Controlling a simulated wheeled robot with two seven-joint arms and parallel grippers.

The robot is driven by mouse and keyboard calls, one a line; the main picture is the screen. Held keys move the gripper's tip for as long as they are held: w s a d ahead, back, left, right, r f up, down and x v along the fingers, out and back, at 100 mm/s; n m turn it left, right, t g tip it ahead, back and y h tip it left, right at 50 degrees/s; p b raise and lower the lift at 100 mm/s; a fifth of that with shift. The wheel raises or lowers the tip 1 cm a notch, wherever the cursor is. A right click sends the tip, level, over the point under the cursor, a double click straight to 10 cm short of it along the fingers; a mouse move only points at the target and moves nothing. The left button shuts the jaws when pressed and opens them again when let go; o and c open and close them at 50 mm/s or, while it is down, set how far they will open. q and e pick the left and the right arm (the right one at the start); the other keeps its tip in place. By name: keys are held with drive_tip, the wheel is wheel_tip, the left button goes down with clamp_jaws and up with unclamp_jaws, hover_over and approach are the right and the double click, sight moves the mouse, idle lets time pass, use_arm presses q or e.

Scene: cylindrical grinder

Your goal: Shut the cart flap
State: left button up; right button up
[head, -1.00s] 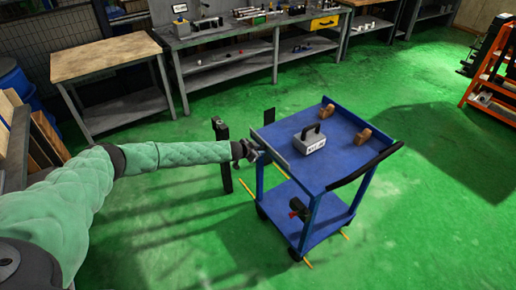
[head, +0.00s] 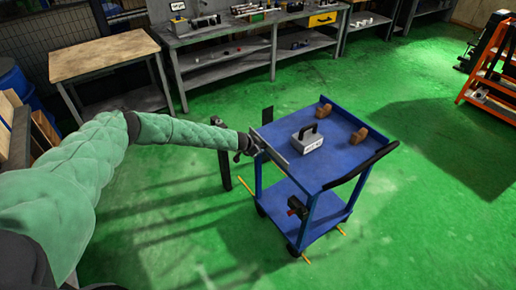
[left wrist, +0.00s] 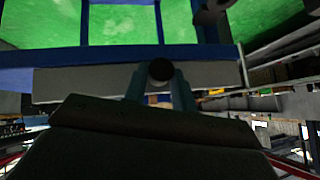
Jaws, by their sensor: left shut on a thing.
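The blue cart (head: 335,165) stands on the green floor in the head view. Its flap (head: 273,152) is a narrow grey panel along the cart top's left edge, beside the tray surface. My left gripper (head: 249,147) is at the flap's outer side, near its far end. In the left wrist view, the gripper's two fingers (left wrist: 160,88) are closed around a dark round knob (left wrist: 161,71) in front of the grey flap (left wrist: 90,80). The exact contact and the flap's angle are hard to tell. My right gripper is out of view.
A grey labelled weight (head: 308,141) and two brown blocks (head: 325,108) rest on the cart top. A dark post (head: 224,168) stands left of the cart. A wooden-topped table (head: 105,57) and a workbench (head: 230,35) are behind. The floor right of the cart is clear.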

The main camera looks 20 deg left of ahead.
use_arm(q)
drive_tip(key=shift+w+r, duration=0.1)
drive_tip(key=shift+r, duration=0.05)
drive_tip(key=o, duration=0.9)
drive_tip(key=shift+d, duration=0.1)
drive_tip(key=shift+o, duration=0.4)
drive_tip(key=b+v, duration=0.3)
drive_tip(key=v, duration=0.4)
drive_tip(key=shift+s+r, duration=0.2)
drive_tip(key=shift+s, duration=0.05)
